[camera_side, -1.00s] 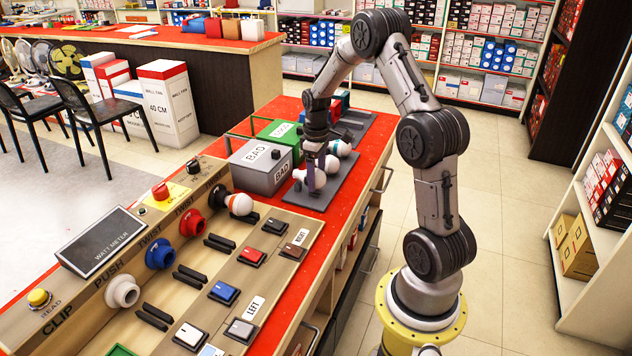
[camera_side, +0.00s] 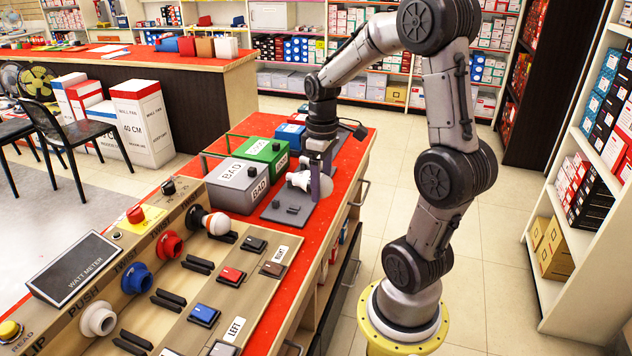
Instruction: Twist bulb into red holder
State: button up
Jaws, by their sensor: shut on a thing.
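The red holder (camera_side: 169,244) sits in the slanted panel, labelled TWIST, with its opening facing out and empty. A white bulb (camera_side: 299,181) is at my gripper (camera_side: 318,186), over the dark grey tray (camera_side: 288,214). My gripper points down and is shut on this bulb; its fingers partly hide it. I cannot tell whether the bulb is clear of the tray. The gripper is right of and behind the red holder, well apart from it. Another white and orange bulb (camera_side: 216,223) sits in the dark holder beside the red one.
A blue holder (camera_side: 136,279) and a white holder (camera_side: 98,319) line the panel nearer the camera. A grey BAD box (camera_side: 238,186) and a green GOOD box (camera_side: 264,155) stand left of the tray. Switches (camera_side: 232,276) cover the lower panel.

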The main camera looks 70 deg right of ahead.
jog(key=shift+w+d+r+m, duration=0.15)
jog(key=shift+w+r+m, duration=0.1)
jog(key=shift+m, duration=0.15)
jog(key=w+a+f, duration=0.1)
jog(key=w+a, duration=0.5)
jog(key=w, duration=0.3)
jog(key=w+a+f, duration=0.1)
jog(key=w+a, duration=0.6)
jog(key=w, duration=0.3)
jog(key=w+a+f+n, duration=0.1)
jog(key=a+f, duration=0.2)
jog(key=a, duration=0.3)
jog(key=shift+f, duration=3.6)
jog(key=shift+f, duration=0.1)
jog(key=shift+w, duration=1.7)
jog(key=shift+y, duration=0.3)
jog(key=shift+y, duration=0.9)
